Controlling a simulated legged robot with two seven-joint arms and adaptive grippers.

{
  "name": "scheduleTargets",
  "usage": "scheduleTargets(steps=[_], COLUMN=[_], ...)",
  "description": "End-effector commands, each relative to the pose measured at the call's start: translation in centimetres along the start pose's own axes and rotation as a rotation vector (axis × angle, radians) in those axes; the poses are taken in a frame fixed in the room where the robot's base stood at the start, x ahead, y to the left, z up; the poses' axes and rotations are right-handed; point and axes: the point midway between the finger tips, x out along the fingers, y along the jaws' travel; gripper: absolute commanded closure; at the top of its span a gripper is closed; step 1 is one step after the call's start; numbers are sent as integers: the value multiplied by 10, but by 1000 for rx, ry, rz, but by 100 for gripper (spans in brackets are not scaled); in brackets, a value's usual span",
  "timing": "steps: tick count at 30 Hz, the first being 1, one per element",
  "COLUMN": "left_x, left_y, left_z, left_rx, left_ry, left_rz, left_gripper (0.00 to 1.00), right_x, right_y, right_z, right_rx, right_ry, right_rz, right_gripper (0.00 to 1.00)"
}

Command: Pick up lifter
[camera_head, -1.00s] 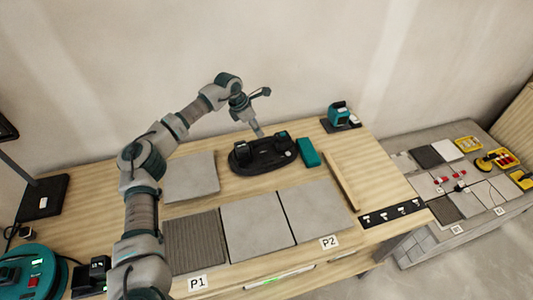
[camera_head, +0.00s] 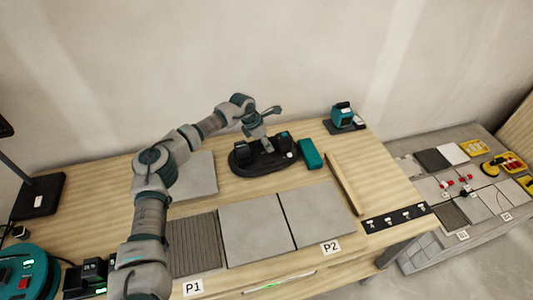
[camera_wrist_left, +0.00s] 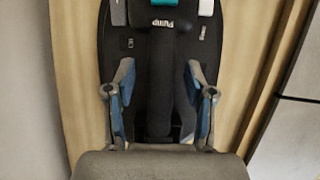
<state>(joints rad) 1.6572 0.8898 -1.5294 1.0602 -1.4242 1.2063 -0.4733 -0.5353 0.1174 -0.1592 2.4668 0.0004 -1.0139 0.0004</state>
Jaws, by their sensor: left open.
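The lifter (camera_head: 243,163) is a black oval device with a raised handle, lying on the wooden table near its back. In the left wrist view it (camera_wrist_left: 162,55) fills the middle, with the word "Pump" on it. My left gripper (camera_head: 267,147) is over the lifter. In the left wrist view its two blue-and-grey fingers (camera_wrist_left: 158,78) are apart, one on each side of the black handle. I cannot tell whether they touch it. My right gripper is not in view.
A teal block (camera_head: 310,154) lies just right of the lifter. Grey tiles (camera_head: 256,230) cover the table's front, and a wooden strip (camera_head: 342,184) lies to their right. A teal tool (camera_head: 343,115) stands at the back right. A wall rises behind the table.

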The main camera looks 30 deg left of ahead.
Motion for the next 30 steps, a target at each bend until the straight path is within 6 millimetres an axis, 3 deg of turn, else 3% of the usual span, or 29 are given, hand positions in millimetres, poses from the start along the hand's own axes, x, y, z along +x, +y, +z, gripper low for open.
scheduleTargets(steps=[23,27,30], left_x=[5,5,5], left_y=[0,0,0], left_z=[-2,-2,-2], left_rx=[-1,-1,-1], left_ry=[1,1,1], left_rz=[0,0,0], left_gripper=[46,81,100], right_x=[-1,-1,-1], right_y=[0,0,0], right_z=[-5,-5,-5], right_rx=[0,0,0], right_ry=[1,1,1], right_rz=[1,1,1], right_gripper=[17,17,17])
